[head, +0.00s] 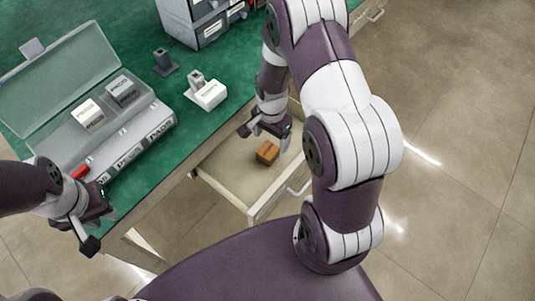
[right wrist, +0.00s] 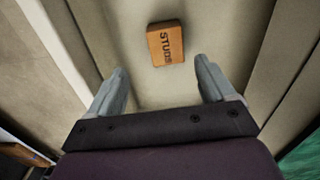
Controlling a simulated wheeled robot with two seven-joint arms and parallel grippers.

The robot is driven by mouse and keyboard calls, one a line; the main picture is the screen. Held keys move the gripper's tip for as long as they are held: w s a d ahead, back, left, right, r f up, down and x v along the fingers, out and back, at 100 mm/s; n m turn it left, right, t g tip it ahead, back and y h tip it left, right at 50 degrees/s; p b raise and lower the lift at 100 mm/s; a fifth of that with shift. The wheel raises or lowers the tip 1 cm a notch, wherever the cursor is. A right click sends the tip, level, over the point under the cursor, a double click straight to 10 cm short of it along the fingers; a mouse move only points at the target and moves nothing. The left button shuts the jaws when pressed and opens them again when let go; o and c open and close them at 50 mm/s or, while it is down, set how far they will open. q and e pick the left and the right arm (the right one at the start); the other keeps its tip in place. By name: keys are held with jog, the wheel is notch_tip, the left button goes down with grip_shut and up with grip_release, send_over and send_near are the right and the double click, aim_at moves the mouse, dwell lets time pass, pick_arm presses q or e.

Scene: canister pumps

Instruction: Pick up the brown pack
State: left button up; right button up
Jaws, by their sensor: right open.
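The brown pack (head: 267,152) lies in an open drawer (head: 221,183) at the front of the workbench. In the right wrist view the brown pack (right wrist: 166,44) shows the word STUDS and lies on the drawer floor, beyond the fingertips. My right gripper (head: 262,128) is over the drawer, just above and behind the pack. Its two fingers are spread and empty in the right wrist view (right wrist: 158,75), and the pack is apart from them. My left gripper (head: 95,230) is at the lower left, by the bench's front edge; its finger opening is unclear.
The green bench top (head: 170,130) holds a grey labelled case (head: 150,128) with a clear lid (head: 62,78) and boxes inside. Drawer cabinets (head: 208,30) stand at the back.

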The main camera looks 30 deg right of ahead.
aim_at(268, 150)
jog(key=f, duration=0.3)
jog(key=f+b, duration=0.1)
jog(key=f, duration=0.1)
jog(key=w+f, duration=0.1)
jog(key=f, duration=0.2)
jog(key=shift+a+f+b, duration=0.3)
jog(key=shift+f, duration=0.05)
jog(key=shift+s+d, duration=0.1)
jog(key=c, duration=1.1)
